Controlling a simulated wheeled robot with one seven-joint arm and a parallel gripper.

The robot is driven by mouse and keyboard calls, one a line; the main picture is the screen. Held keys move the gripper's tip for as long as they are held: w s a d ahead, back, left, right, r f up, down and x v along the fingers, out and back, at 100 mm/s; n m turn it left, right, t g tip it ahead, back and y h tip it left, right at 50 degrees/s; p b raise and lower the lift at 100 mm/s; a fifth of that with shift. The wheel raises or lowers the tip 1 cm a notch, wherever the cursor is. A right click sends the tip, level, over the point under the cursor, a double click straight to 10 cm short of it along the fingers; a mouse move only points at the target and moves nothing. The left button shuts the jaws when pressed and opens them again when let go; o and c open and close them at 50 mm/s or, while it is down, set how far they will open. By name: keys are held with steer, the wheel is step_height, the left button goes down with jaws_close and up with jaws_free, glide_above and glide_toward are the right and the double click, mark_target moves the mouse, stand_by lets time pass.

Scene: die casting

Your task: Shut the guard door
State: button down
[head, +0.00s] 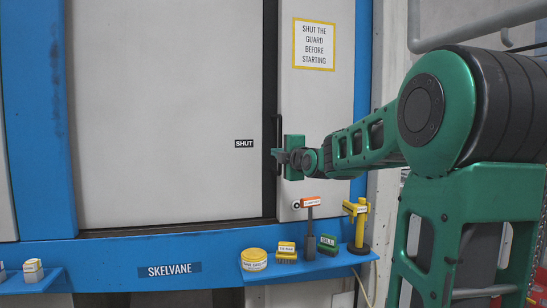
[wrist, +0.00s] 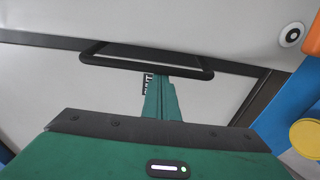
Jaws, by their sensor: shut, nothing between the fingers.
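The guard door seems to be the pale panel with the yellow-framed sign (head: 341,95) at right in the head view. Its black bar handle (head: 279,127) stands upright at its left edge, beside a dark vertical strip; it also shows in the wrist view (wrist: 145,60). A SHUT label (head: 244,143) is on the large grey panel (head: 165,100) left of the strip. My green gripper (head: 275,153) is shut and empty at the handle's lower part. In the wrist view its fingertips (wrist: 160,76) meet the handle's edge; I cannot tell whether they touch it.
A round black-and-white fitting (wrist: 292,35) is on the panel near the handle. A grey pipe (head: 470,32) runs at upper right.

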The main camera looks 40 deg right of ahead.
steer(key=shift+w+a, duration=0.1)
steer(key=s+a, duration=0.5)
steer(key=s, duration=0.2)
steer(key=shift+s+a, duration=0.25)
steer(key=shift+s, duration=0.05)
stand_by(0.3)
steer(key=shift+f, duration=0.15)
